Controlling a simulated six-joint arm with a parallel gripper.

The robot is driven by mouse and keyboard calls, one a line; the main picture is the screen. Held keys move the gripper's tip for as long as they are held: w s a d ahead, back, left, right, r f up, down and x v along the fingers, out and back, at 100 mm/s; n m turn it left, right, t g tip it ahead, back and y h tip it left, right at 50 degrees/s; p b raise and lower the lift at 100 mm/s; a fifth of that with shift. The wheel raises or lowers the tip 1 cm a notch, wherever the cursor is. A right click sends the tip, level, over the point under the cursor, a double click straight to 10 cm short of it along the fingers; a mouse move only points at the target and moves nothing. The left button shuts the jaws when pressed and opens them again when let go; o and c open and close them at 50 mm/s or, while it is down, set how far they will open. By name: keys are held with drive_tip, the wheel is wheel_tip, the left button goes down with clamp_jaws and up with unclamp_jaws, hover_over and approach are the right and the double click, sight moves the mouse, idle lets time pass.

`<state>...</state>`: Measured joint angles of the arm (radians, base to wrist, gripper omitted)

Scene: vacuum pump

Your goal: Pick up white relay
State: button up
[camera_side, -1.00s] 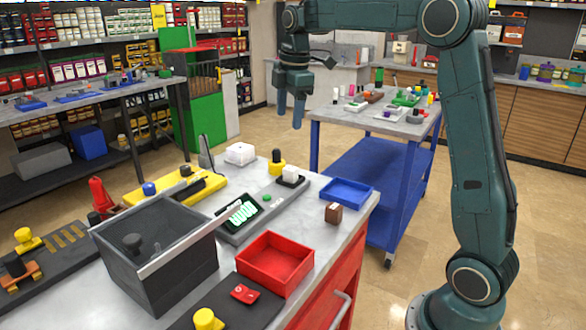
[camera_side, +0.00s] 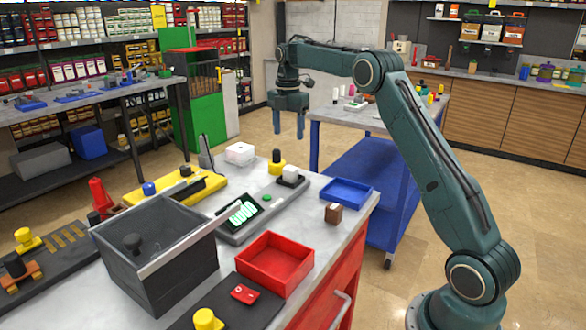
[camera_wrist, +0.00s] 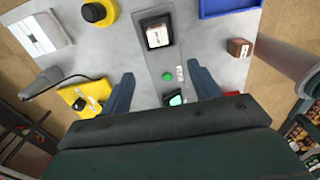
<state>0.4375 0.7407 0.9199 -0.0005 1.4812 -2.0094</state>
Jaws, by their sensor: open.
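The white relay (camera_side: 290,171) is a small white block seated in a black base on the grey panel of the workbench, near its far edge. In the wrist view the relay (camera_wrist: 158,36) lies at the top centre, beyond the fingertips. My gripper (camera_side: 287,124) is above the bench's far side in the side view, fingers pointing down, open and empty. In the wrist view its two fingers (camera_wrist: 160,81) are spread apart, with the grey panel, a green button and a small screen showing between them.
A blue tray (camera_side: 347,192) and a brown block (camera_side: 333,213) stand right of the relay. A yellow-and-black knob (camera_side: 276,163) and a white box (camera_side: 240,153) stand left. A red tray (camera_side: 275,263) and a dark open bin (camera_side: 160,255) are nearer.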

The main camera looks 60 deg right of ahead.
hover_over(288, 169)
drive_tip(key=shift+s+f, duration=0.15)
drive_tip(key=shift+f, duration=4.1)
drive_tip(key=shift+f, duration=0.15)
drive_tip(key=shift+f, duration=2.45)
drive_tip(key=shift+c, duration=0.4)
drive_tip(key=c, duration=1.1)
drive_tip(key=shift+r, duration=0.15)
wheel_tip(288, 169, up, 20)
drive_tip(key=shift+f, duration=0.1)
